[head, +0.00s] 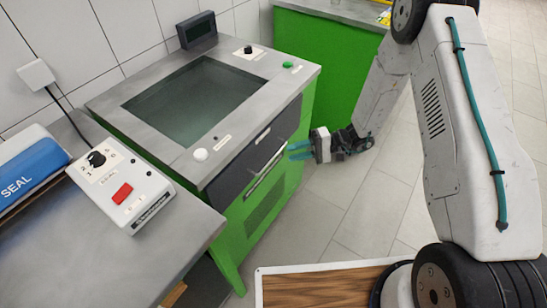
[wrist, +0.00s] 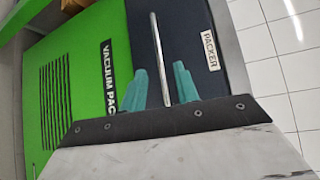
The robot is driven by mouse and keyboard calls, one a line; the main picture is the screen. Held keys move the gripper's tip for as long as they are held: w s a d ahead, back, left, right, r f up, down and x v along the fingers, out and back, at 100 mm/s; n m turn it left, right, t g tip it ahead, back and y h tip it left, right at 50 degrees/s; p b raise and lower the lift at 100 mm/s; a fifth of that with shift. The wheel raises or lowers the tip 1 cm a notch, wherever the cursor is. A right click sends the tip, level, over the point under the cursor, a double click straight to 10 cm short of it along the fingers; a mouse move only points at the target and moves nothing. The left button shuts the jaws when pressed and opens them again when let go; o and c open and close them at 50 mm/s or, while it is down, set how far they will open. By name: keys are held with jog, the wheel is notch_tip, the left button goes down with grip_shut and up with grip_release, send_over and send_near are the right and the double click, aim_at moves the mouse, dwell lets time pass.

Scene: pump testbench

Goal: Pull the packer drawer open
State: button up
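The packer drawer (head: 240,172) is a dark front panel in the green vacuum packer (head: 262,215), below its grey top. It looks shut. A light bar handle (head: 266,172) runs along it. In the wrist view, the handle (wrist: 160,58) stands between the two teal fingers of my gripper (wrist: 162,84), which are apart on either side of it. A PACKER label (wrist: 210,48) is on the dark front (wrist: 188,20). In the head view my gripper (head: 298,150) is close to the handle's right end. I cannot see the fingers touching the handle.
A grey bench (head: 165,245) with a control box (head: 122,190) and a blue SEAL device (head: 28,170) stands at the left. A green cabinet (head: 325,60) is behind.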

aim_at(273, 157)
jog(key=a, duration=0.5)
jog(key=s+a+f, duration=0.1)
jog(key=a, duration=0.1)
jog(key=shift+a+f, duration=0.1)
jog(key=shift+a, duration=0.15)
grip_shut()
